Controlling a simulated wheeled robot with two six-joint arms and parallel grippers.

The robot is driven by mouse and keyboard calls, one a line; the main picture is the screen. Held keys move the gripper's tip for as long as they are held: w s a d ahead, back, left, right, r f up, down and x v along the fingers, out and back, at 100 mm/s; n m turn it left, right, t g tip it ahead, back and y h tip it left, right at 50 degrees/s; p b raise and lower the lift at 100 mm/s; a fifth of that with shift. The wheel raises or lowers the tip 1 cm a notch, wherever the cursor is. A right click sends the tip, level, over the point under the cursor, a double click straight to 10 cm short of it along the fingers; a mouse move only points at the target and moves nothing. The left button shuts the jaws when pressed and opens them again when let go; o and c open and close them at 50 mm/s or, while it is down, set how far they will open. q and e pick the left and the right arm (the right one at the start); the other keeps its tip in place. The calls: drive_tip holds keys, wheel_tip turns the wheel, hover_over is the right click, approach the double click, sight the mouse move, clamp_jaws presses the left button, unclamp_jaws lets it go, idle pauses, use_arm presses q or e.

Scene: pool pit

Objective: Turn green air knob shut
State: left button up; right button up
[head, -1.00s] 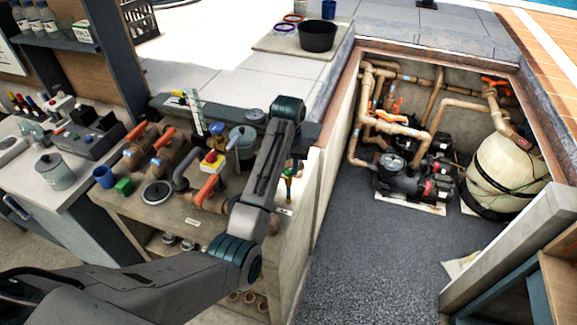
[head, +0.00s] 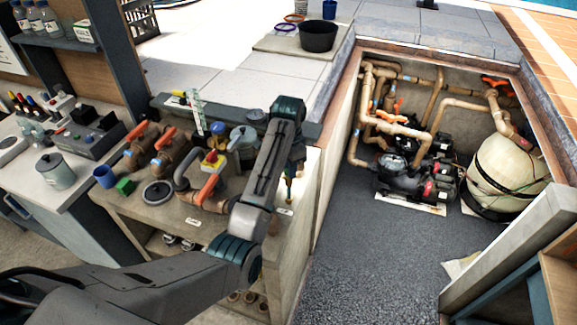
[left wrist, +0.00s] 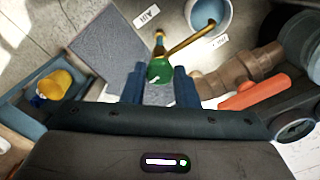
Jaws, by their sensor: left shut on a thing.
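The green air knob (left wrist: 159,71) sits on a brass fitting with a thin brass pipe, between the two blue fingers of my left gripper (left wrist: 160,84) in the left wrist view. The fingers are shut on the knob, one on each side. In the head view my left arm reaches over the bench end, and its gripper (head: 297,168) is mostly hidden behind the arm. Part of the brass fitting (head: 289,188) shows just below it. My right gripper is not in view.
In the wrist view, an orange handle (left wrist: 252,94) lies right of the fingers.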

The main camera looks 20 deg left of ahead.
use_arm(q)
drive_tip(key=shift+w+r+m, duration=0.1)
drive_tip(key=shift+m, duration=0.3)
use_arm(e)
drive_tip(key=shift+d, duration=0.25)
use_arm(q)
drive_tip(key=o, duration=1)
drive_tip(key=shift+d, duration=0.1)
